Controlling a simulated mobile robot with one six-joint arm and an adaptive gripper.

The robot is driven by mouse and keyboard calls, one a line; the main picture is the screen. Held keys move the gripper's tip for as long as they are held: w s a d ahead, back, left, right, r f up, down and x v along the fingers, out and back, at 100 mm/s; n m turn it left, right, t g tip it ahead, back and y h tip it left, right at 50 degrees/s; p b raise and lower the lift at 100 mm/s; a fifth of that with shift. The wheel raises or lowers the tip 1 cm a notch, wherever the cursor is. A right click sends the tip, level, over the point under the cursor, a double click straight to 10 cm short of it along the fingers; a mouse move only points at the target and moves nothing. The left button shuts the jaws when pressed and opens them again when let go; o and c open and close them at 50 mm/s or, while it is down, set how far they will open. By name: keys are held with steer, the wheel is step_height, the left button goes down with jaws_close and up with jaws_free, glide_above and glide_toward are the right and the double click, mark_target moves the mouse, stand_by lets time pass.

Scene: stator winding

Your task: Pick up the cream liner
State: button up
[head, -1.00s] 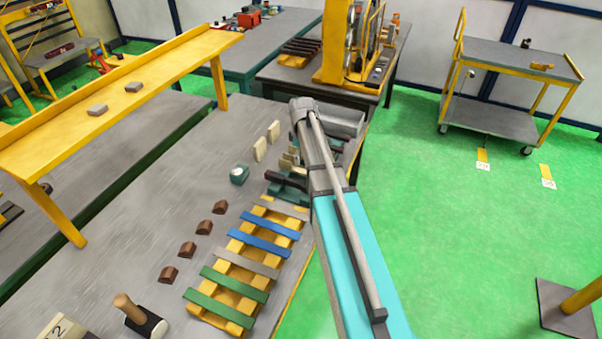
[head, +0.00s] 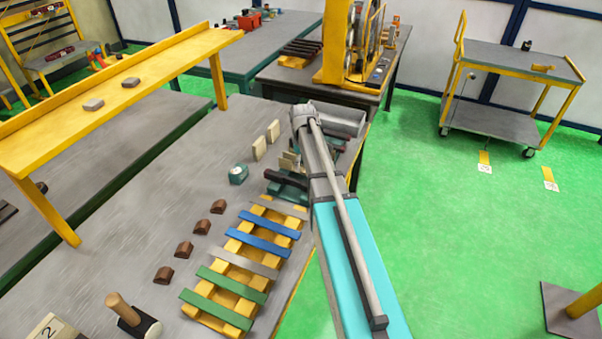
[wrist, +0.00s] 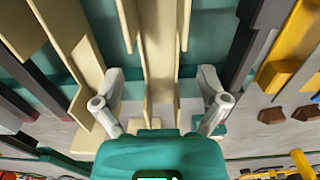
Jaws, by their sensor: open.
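In the wrist view a cream liner (wrist: 158,75), a long channel with raised sides, lies between the two fingers of my gripper (wrist: 161,102). The fingers stand apart, one on each side of it, and I see no grip on it. More cream strips (wrist: 72,48) lie to the left. In the head view, cream pieces (head: 290,160) show beside my arm over a dark green holder. My gripper is hidden behind the arm there. Two more cream pieces (head: 259,148) stand on the grey bench to the left.
A yellow rack (head: 245,252) with green, blue and grey strips lies on the bench (head: 140,205). Several brown blocks (head: 201,227) sit left of it. Dark grey and yellow parts (wrist: 289,62) flank the right finger in the wrist view. A grey tray (head: 338,120) is behind the arm.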

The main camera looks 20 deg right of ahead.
steer(key=shift+f+b, duration=0.7)
steer(key=shift+f, duration=0.3)
steer(key=c, duration=0.9)
